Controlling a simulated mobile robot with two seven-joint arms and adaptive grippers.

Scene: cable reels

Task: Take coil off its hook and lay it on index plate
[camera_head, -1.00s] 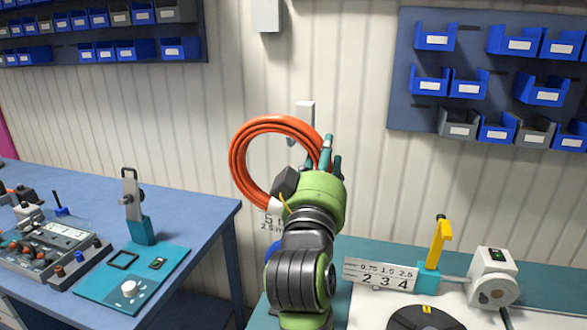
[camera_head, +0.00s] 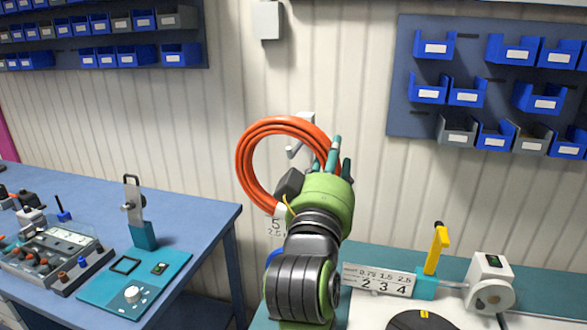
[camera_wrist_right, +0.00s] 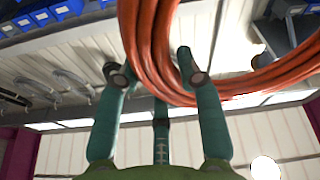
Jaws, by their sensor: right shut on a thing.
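The orange coil (camera_head: 250,160) is a ring of several turns, held upright in front of the wall in the head view. My right gripper (camera_head: 334,160), green with teal fingers, is shut on the coil's right side. In the right wrist view the coil (camera_wrist_right: 150,45) passes between the teal fingers (camera_wrist_right: 160,80). A pale hook (camera_head: 304,122) on the wall shows behind the coil; whether the coil touches it I cannot tell. The dark round index plate (camera_head: 422,321) is partly visible at the bottom edge, right of my arm. My left gripper is not in view.
A plate marked 2 3 4 (camera_head: 378,282), a yellow lever (camera_head: 437,248) and a white device (camera_head: 491,285) stand around the index plate. A blue bench (camera_head: 200,215) with a teal panel (camera_head: 112,292) is on the left. Blue bins (camera_head: 520,50) hang at right.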

